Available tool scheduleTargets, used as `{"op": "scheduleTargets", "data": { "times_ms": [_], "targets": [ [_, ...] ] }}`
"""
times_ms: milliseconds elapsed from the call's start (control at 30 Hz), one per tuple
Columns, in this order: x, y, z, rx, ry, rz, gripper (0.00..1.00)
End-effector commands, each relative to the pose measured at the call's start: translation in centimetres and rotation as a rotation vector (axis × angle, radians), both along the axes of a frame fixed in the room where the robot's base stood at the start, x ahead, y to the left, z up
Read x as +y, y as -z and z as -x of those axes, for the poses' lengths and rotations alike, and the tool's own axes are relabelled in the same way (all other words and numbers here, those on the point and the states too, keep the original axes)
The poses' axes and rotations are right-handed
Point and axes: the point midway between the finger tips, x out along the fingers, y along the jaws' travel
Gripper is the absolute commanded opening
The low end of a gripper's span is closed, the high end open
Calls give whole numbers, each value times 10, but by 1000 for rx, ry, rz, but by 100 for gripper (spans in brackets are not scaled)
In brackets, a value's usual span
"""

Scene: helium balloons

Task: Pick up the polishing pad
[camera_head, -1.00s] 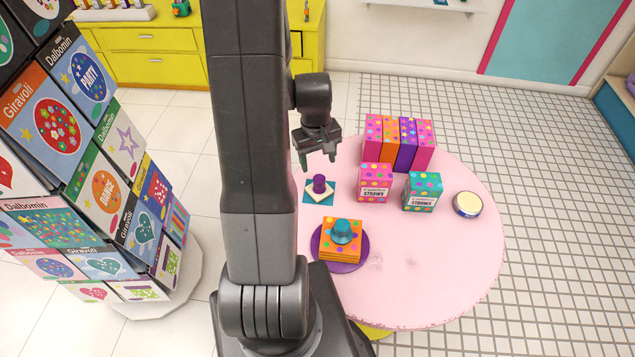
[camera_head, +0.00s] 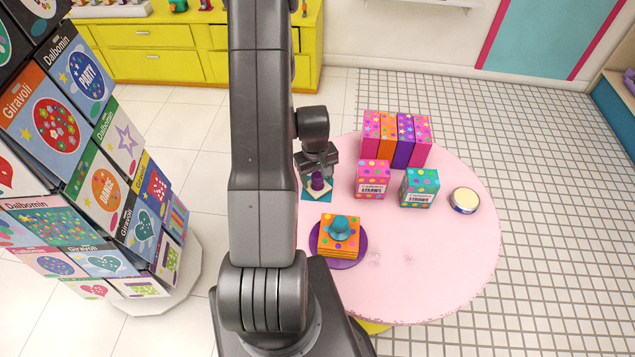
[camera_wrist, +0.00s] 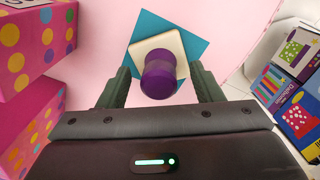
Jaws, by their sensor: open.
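The polishing pad, a cream square (camera_head: 325,190) with an upright purple knob (camera_head: 317,181), lies on a teal square sheet (camera_head: 307,195) at the left of the pink round table (camera_head: 430,270). In the wrist view the cream square (camera_wrist: 172,43) shows behind the purple knob (camera_wrist: 160,76), over the teal sheet (camera_wrist: 195,29). My gripper (camera_head: 320,174) is open just above the pad. In the wrist view its two fingers stand either side of the knob, with gaps visible on both sides. The fingers partly hide the pad in the head view.
An orange dotted stack (camera_head: 340,246) with a blue-teal knobbed piece (camera_head: 341,228) sits on a purple plate (camera_head: 362,259) nearer me. A pink straws box (camera_head: 372,180), a teal one (camera_head: 419,187), several tall dotted boxes (camera_head: 402,140) and a round tin (camera_head: 464,200) stand to the right.

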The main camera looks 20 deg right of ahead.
Motion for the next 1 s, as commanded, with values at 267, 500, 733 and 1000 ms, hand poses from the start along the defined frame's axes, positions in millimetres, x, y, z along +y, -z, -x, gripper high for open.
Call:
{"op": "scheduleTargets", "data": {
  "times_ms": [267,500,733,1000],
  "targets": [
    [0,4,0,-1,0,0,60],
    [0,3,0,-1,0,0,20],
    [0,3,0,-1,0,0,6],
    [-1,-3,-1,-3,-1,1,6]
  ]
}}
